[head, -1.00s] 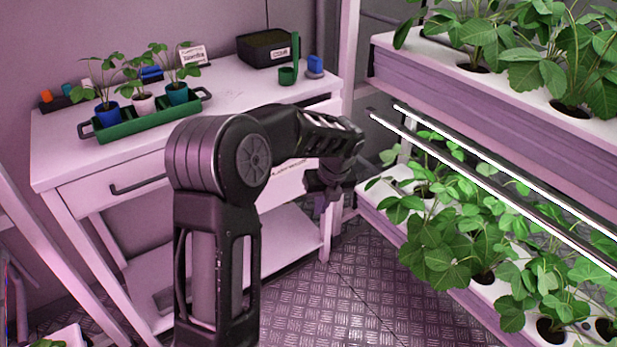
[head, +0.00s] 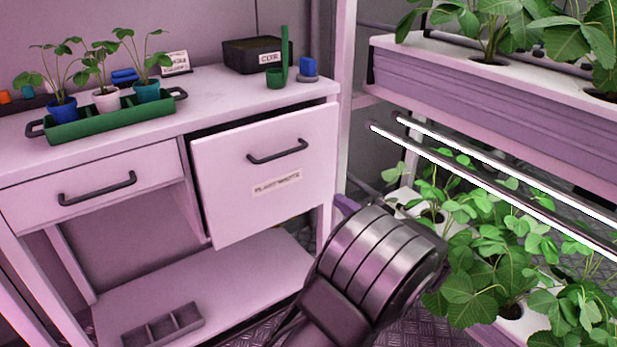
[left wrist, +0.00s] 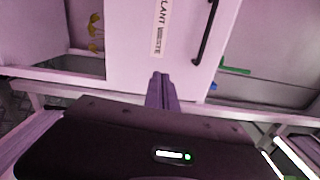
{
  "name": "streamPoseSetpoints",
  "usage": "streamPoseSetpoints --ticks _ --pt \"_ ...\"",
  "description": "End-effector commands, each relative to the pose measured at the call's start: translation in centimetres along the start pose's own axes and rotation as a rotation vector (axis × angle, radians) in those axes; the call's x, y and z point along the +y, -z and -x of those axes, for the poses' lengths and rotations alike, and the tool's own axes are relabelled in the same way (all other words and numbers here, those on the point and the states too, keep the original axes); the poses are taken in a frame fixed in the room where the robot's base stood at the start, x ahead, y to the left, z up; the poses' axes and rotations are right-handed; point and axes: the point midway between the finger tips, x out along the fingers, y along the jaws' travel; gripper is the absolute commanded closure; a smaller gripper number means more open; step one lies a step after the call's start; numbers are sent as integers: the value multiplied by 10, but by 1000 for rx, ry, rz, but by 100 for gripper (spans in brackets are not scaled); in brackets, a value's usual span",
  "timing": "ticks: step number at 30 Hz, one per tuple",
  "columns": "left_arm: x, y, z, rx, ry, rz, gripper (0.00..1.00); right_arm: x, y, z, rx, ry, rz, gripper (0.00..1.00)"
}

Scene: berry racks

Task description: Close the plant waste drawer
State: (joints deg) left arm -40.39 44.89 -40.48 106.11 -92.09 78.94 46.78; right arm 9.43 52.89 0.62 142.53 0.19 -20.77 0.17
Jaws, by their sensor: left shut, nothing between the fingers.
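The plant waste drawer (head: 225,170) is the deep white drawer at the right of the bench, with a dark handle (head: 277,151) and a "PLANT WASTE" label (head: 277,184). It stands partly open, with a dark gap along its top edge. My left arm fills the lower right of the head view and mostly hides its gripper. In the left wrist view my left gripper (left wrist: 161,88) is shut and empty, its fingers pointing at the drawer front (left wrist: 125,45) near the label. I cannot tell whether they touch it. My right gripper is out of view.
A green tray (head: 110,119) with potted seedlings, a black box (head: 240,57) and a green cup (head: 276,78) stand on the bench top. A shallow closed drawer (head: 100,187) is at the left. Plant racks (head: 470,85) with light bars crowd the right side.

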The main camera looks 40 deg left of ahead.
Motion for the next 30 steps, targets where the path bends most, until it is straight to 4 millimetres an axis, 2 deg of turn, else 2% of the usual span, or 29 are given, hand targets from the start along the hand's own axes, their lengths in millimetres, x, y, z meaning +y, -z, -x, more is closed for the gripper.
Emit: streamPoseSetpoints --ticks 4,17,23,30 --pt "0 0 0 -2 -1 73 100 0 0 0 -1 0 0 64" --pt "1 -1 -6 -5 -4 73 100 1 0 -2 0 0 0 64" --pt "2 -1 -30 -6 -4 73 100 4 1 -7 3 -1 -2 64" --pt "4 -2 -77 -6 -3 73 100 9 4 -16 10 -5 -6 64"
